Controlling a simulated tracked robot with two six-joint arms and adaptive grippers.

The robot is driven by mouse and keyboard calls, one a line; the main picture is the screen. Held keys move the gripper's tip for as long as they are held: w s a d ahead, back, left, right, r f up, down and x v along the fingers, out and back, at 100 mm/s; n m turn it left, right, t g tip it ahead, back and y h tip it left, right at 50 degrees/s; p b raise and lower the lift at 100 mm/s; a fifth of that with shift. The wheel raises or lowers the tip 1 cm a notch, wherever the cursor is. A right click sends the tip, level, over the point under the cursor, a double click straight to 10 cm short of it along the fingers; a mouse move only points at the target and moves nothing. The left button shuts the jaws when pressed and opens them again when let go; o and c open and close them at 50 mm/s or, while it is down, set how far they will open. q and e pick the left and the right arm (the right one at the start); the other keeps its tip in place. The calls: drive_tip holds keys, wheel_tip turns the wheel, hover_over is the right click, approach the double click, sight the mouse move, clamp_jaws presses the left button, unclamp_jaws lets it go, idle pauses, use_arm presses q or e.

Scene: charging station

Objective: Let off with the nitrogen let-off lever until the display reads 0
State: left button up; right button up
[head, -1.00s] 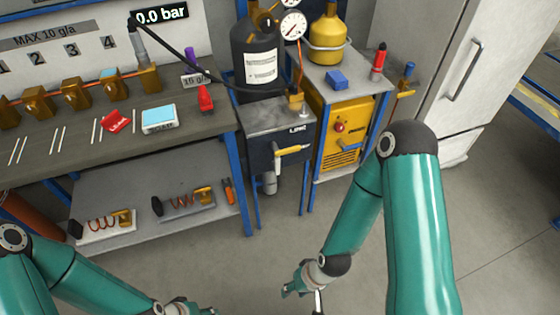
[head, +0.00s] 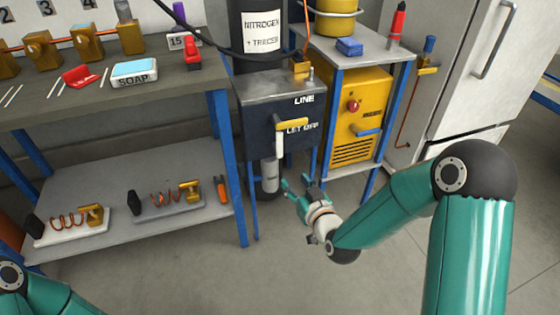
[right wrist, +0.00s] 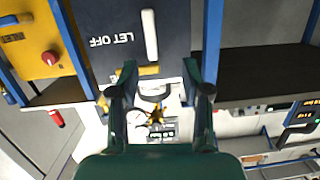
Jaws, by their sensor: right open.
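The white bar (right wrist: 150,35) and the yellow handle (right wrist: 148,71) also show in the right wrist view, which is upside down. My right gripper (head: 296,185) is open and empty, below and in front of the box, apart from both. In the right wrist view its fingers (right wrist: 158,82) flank the yellow handle in the picture. My left gripper is out of view. The pressure display is out of the head view.
A yellow machine (head: 360,115) stands right of the box on a blue-framed stand. A workbench (head: 190,100) with a soap box (head: 134,78) and a lower shelf (head: 150,225) lies left. Blue legs flank the box. The grey floor in front is clear.

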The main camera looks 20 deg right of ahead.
sight(280, 138)
use_arm(q)
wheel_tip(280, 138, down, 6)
drive_tip(key=b, duration=0.4)
use_arm(e)
drive_tip(key=w, duration=0.6)
drive_tip(key=w+r+t, duration=0.1)
drive_tip(key=w, duration=0.5)
drive_tip(key=w+d+r+t, duration=0.1)
drive_tip(key=w, duration=0.5)
drive_tip(key=shift+r, duration=0.1)
clamp_jaws()
drive_tip(key=shift+d, duration=0.1)
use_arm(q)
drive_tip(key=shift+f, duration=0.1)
use_arm(e)
drive_tip(key=shift+a, duration=0.2)
